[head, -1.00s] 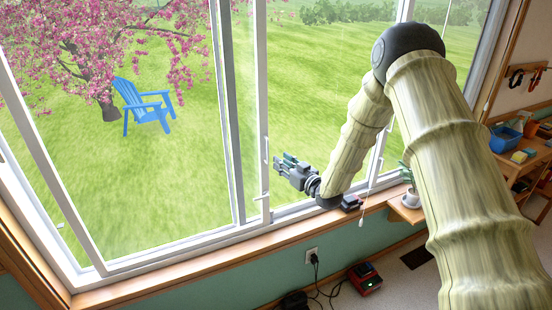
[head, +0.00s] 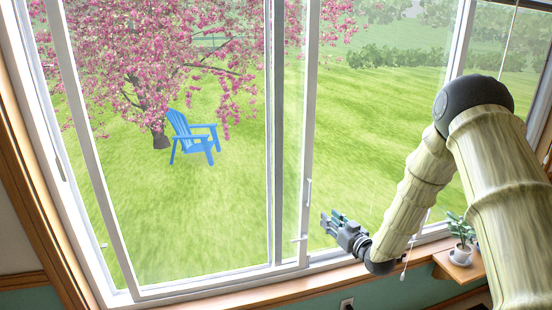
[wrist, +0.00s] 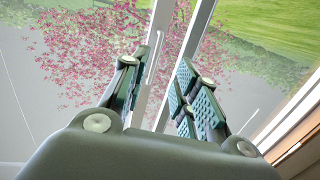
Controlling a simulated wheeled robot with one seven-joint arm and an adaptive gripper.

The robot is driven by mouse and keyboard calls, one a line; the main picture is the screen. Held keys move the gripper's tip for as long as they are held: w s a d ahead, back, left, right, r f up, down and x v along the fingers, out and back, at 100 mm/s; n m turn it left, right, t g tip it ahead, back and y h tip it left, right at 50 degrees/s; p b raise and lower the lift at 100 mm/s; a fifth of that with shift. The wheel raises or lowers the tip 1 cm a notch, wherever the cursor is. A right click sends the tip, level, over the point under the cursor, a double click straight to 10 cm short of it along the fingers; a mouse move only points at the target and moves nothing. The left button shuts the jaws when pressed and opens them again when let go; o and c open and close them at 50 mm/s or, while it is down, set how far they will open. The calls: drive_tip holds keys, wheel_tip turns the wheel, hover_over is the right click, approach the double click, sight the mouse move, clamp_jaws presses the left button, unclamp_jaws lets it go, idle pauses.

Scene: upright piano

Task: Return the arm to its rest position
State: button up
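My gripper (head: 338,226) is at the end of my bent arm, in front of the large window, in the head view. It points up and to the left, near the window's sliding frame. In the wrist view, the two green-padded fingers of my gripper (wrist: 158,90) stand apart with a gap between them. Nothing is between them; the white window frame bar (wrist: 162,60) shows behind the gap.
The wooden sill (head: 235,298) runs below the window. A potted plant (head: 461,238) stands on a small wooden shelf (head: 458,268) at the right, close to my arm. A blue chair (head: 193,138) and a blossoming tree (head: 150,50) are outside.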

drive_tip(key=s+a+f+m+g+h, duration=0.2)
drive_tip(key=s+f+g, duration=0.2)
drive_tip(key=s+f, duration=0.8)
drive_tip(key=s+a+f+m+g+h, duration=0.1)
drive_tip(key=s+f+g+h, duration=0.15)
drive_tip(key=s+f, duration=0.9)
drive_tip(key=s+f+g, duration=0.3)
drive_tip(key=s, duration=0.8)
drive_tip(key=s+f+m+g+h+b, duration=0.1)
drive_tip(key=s+f+g, duration=0.2)
drive_tip(key=s, duration=0.7)
drive_tip(key=s+f+g, duration=0.3)
drive_tip(key=s+f, duration=0.1)
drive_tip(key=s, duration=0.7)
drive_tip(key=shift+s+g+h, duration=0.35)
